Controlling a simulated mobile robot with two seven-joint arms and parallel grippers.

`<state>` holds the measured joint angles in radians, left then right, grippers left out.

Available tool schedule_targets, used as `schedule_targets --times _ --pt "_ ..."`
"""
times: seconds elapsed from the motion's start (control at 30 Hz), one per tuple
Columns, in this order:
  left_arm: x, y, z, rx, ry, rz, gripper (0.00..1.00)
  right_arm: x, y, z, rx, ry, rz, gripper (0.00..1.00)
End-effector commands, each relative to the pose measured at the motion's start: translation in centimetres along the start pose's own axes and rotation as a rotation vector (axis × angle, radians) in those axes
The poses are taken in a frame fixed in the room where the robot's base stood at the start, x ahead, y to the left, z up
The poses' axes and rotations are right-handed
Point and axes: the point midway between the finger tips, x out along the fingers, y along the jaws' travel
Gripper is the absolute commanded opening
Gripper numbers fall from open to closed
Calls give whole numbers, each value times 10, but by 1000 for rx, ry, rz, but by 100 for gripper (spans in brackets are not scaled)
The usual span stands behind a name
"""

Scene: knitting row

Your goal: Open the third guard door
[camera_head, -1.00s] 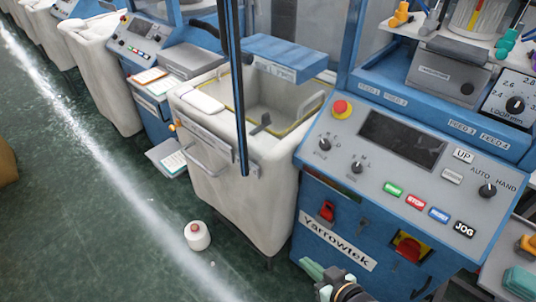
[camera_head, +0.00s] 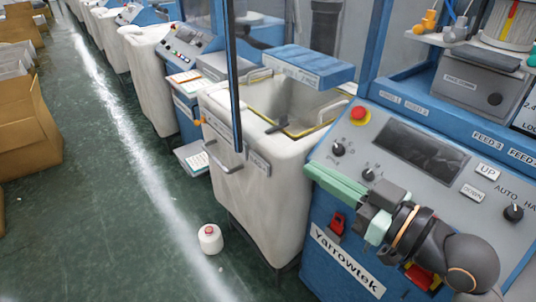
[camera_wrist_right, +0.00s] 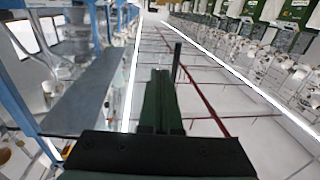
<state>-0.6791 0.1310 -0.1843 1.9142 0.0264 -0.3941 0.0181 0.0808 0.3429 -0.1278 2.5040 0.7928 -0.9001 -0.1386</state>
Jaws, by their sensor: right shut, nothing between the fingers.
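A tall narrow blue-and-black door frame (camera_head: 228,85) hangs in front of the white bin in the head view. It looks like a guard door seen edge-on, standing out from the machine; I cannot tell whether it is the third one. My right gripper (camera_head: 318,172) has pale green fingers, shut and empty. It points left, in front of the left side of the Yarrowtek control panel, apart from the door frame. In the right wrist view the shut fingers (camera_wrist_right: 161,100) point up the aisle. My left gripper is not in view.
The white bin (camera_head: 265,185) stands left of the control panel (camera_head: 440,175). A white yarn cone (camera_head: 210,238) lies on the green floor. Brown cartons (camera_head: 28,125) line the far left. The aisle between is clear. A blue machine frame (camera_wrist_right: 112,70) is left in the wrist view.

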Motion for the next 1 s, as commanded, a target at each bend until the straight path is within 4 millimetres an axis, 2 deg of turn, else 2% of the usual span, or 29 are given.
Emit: schedule_targets --times 0.03,0.27,0.5,0.63,0.8,1.0 --pt "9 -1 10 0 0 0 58 3 0 4 -2 7 2 0" --pt "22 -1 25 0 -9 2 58 27 0 3 1 5 1 0" --pt "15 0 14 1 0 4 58 78 0 -2 6 0 1 0" --pt "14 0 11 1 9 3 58 98 0 -2 5 0 2 0" --pt "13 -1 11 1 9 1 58 113 0 -1 3 -1 3 0" --pt "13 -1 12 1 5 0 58 118 0 0 2 -1 4 0"
